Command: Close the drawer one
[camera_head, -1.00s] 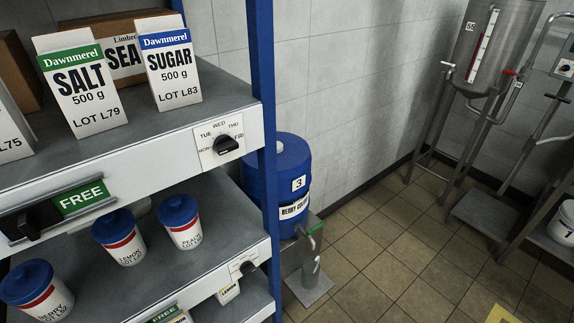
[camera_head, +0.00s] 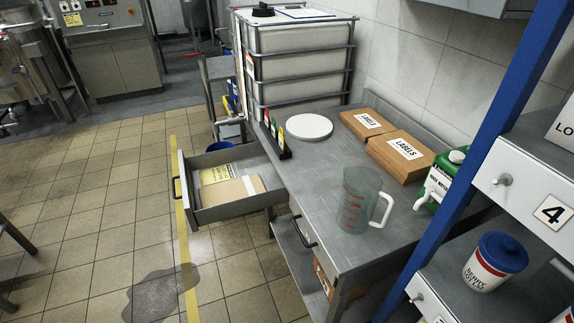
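A grey metal drawer (camera_head: 236,208) stands pulled out from the left side of a steel worktable (camera_head: 330,235). Its front panel with a dark handle (camera_head: 177,189) faces left, over the tiled floor. A yellow printed sheet (camera_head: 217,173) and a brown envelope (camera_head: 228,192) lie inside it. A second drawer handle (camera_head: 304,231) shows nearer on the same table, and that drawer looks closed. I cannot read a number on either drawer. My gripper is not in view.
A clear measuring jug (camera_head: 356,200), label boxes (camera_head: 400,152) and a white disc (camera_head: 309,127) are on the table. A blue-posted shelf (camera_head: 480,150) stands at right. A dark puddle (camera_head: 160,296) lies on the floor, left of the table; tiles beyond the yellow line are open.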

